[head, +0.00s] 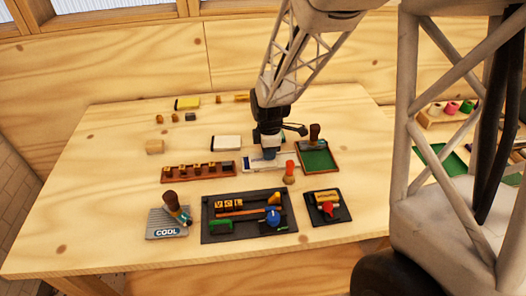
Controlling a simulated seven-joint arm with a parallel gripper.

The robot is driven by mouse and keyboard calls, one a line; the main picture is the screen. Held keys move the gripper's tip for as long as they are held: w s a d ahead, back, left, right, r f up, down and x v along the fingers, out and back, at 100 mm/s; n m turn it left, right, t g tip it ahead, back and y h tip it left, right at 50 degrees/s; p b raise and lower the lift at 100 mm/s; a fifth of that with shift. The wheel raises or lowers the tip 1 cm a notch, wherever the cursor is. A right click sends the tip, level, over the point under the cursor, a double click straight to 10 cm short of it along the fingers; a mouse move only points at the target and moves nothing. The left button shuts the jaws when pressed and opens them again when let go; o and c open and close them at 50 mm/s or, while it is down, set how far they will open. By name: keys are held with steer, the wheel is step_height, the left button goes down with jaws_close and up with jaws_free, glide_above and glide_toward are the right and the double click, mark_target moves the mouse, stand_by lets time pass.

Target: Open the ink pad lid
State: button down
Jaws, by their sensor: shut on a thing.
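My gripper (268,151) points down near the middle of the table. It is shut on a part of the flat white and blue case (254,166), which looks like the ink pad with its lid. The case lies on the table under my gripper, and the fingers hide much of its top. I cannot tell whether the lid is raised at all. The exact place where the fingertips touch is too small to see.
A green tray (318,161) with a brown-handled tool stands close on the right. An orange-handled tool (289,172) is just in front. A white block (226,143) lies to the left. A wooden rack (198,172) and a dark tool tray (226,240) lie nearer the front.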

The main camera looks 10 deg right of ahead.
mark_target(289, 157)
steer(key=shift+d, duration=3.45)
steer(key=c, duration=1)
jaws_free()
steer(key=shift+c, duration=0.2)
steer(key=shift+r, duration=0.15)
step_height(289, 157, up, 8)
steer(key=shift+f, duration=0.25)
steer(key=shift+s+r, duration=0.1)
